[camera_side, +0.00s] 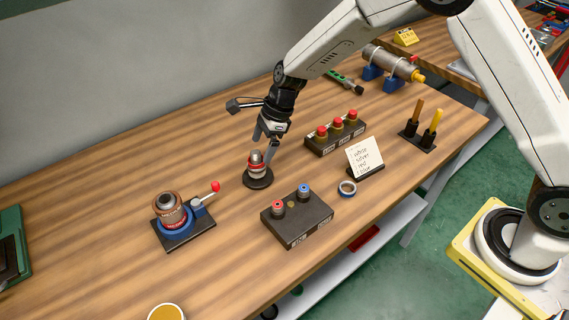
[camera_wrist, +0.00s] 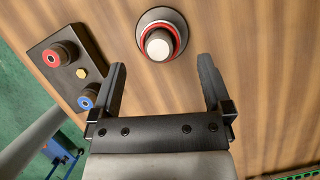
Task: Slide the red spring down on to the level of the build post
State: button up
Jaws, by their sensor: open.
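The build post (camera_side: 257,157) stands upright on a round dark base (camera_side: 259,183), with a pale top. A red ring, which looks like the red spring (camera_side: 256,167), is around it above a paler band. In the wrist view the post's bright top (camera_wrist: 158,45) shows end-on, with the red ring (camera_wrist: 177,35) around it. My gripper (camera_side: 264,147) is just above and beside the post in the side view. In the wrist view my gripper (camera_wrist: 163,66) is open and empty, and the post shows beyond the fingertips, roughly between them. I cannot tell whether a finger touches it.
A dark block (camera_side: 297,222) with a red-topped and a blue-topped peg stands in front right. A card (camera_side: 364,157), a loose ring (camera_side: 347,188) and a red-button box (camera_side: 336,136) are to the right.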

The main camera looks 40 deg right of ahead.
jog(key=shift+v, duration=2.3)
jog(key=s+d+r+n+h, duration=0.1)
jog(key=s+d+n+h, duration=0.1)
jog(key=s+d+n, duration=0.4)
jog(key=s+d+r+n+t+h, duration=0.1)
jog(key=s+d+n, duration=0.6)
jog(key=s+n, duration=0.8)
jog(key=shift+s+d+r+h, duration=0.2)
jog(key=shift+s+h, duration=0.25)
jog(key=shift+h, duration=0.15)
